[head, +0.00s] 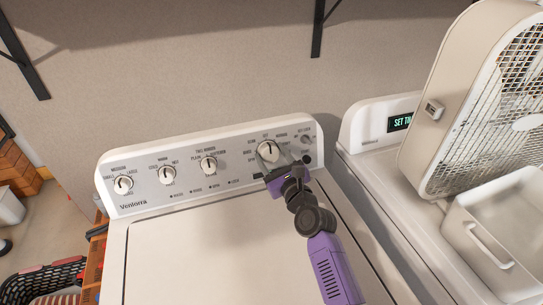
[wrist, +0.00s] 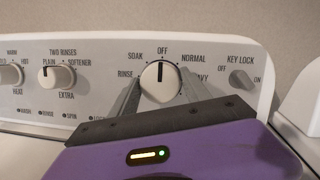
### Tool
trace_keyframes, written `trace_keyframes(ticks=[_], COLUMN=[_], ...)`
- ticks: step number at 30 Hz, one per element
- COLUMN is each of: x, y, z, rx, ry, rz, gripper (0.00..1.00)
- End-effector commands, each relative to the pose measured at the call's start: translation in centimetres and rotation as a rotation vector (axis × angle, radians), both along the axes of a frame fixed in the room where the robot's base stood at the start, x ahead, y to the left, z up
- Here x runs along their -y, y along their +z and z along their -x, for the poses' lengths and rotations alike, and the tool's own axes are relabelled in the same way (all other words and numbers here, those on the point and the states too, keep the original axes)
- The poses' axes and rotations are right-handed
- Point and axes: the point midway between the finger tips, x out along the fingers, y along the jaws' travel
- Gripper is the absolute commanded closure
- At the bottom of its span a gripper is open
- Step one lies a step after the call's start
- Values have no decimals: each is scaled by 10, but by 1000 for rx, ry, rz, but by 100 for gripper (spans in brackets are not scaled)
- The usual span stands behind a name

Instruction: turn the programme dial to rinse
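The programme dial (wrist: 160,76) is a round white knob on the washer's grey control panel. Its dark pointer line stands straight up at OFF. The RINSE label (wrist: 126,75) is to the dial's left, below SOAK; NORMAL is at its upper right. The dial also shows in the head view (head: 267,150). My gripper (wrist: 162,88) is at the dial, with one grey finger on each side of it. The fingers are apart, and I cannot make out firm contact. In the head view my gripper (head: 279,164) comes from the lower right.
Other knobs sit left of the dial, including the two rinses knob (head: 208,163). A small key lock knob (wrist: 242,78) is close on the right. The white washer lid (head: 215,250) is clear. A fan (head: 465,110) and white basket (head: 490,245) stand on the neighbouring machine.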

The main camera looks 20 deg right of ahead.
Motion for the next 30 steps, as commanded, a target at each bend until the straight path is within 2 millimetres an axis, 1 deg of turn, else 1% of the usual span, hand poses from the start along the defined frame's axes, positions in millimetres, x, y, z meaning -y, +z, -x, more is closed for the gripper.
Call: trace_keyframes(ticks=[1, 6, 13, 17, 23, 30], x=[0, 0, 1, 1, 2, 2], y=[0, 0, -1, -2, -2, -1], z=[0, 0, 0, 0, 0, 0], rx=[0, 0, 0, 0, 1, 0], ry=[0, 0, 5, 17, 57, 126], rz=[0, 0, 17, 59, 183, 392], gripper=[57, 90, 90, 90, 90, 90])
